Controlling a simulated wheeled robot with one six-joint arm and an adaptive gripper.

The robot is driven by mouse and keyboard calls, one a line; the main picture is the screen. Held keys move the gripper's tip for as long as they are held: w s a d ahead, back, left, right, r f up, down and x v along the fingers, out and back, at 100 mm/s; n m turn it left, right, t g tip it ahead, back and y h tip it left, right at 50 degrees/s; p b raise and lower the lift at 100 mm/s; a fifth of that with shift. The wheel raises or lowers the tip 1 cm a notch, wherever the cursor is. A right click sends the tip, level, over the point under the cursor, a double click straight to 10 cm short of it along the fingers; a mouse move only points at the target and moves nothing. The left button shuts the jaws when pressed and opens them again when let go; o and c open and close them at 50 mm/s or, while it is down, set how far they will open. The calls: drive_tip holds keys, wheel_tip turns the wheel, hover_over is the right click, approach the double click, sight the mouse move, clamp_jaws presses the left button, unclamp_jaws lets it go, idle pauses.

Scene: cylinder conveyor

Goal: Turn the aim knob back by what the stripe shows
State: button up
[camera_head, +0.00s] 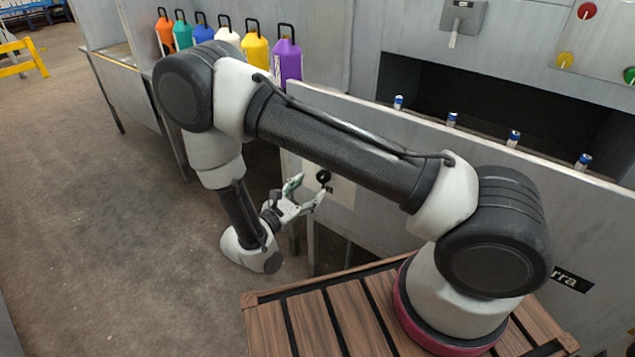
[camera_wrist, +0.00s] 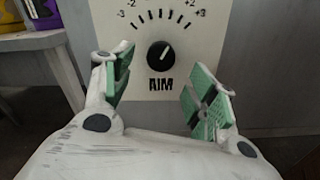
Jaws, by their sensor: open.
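The black round aim knob (camera_wrist: 160,56) sits on a white dial plate (camera_wrist: 205,20) lettered AIM. A light pointer mark on it tilts up and to the right of centre. The scale shows -3 and -2 at left, +2 and +3 at right; its top is cut off. The knob also shows in the head view (camera_head: 323,175). My gripper (camera_wrist: 157,88) is open and empty, its green-padded fingers spread left and right below the knob, apart from it. In the head view my gripper (camera_head: 306,192) faces the plate. I cannot make out a stripe.
Several blue-topped cylinders (camera_head: 514,138) stand spaced in a row behind the grey panel (camera_head: 590,230). Coloured jugs, such as a purple one (camera_head: 288,60), line a shelf at the back.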

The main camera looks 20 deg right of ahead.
drive_tip(key=v, duration=0.5)
drive_tip(key=shift+s+a, duration=0.15)
drive_tip(key=shift+f, duration=0.1)
drive_tip(key=s+d+r+m+g, duration=0.4)
drive_tip(key=s+d+g, duration=0.3)
drive_tip(key=d+g, duration=0.15)
drive_tip(key=s+d+r+m+y, duration=0.4)
drive_tip(key=d+r+m+y, duration=0.1)
drive_tip(key=r, duration=0.5)
drive_tip(key=s+d+r+m+t+y, duration=0.1)
drive_tip(key=s+d+r+m+y, duration=0.3)
drive_tip(key=r+m, duration=0.3)
drive_tip(key=s+d+r+m+t+y, duration=0.1)
drive_tip(key=s+d+r+m+y, duration=0.4)
drive_tip(key=r, duration=0.8)
drive_tip(key=shift+d+r+m+y, duration=0.3)
drive_tip(key=shift+d+m, duration=0.1)
drive_tip(key=shift+d, duration=0.4)
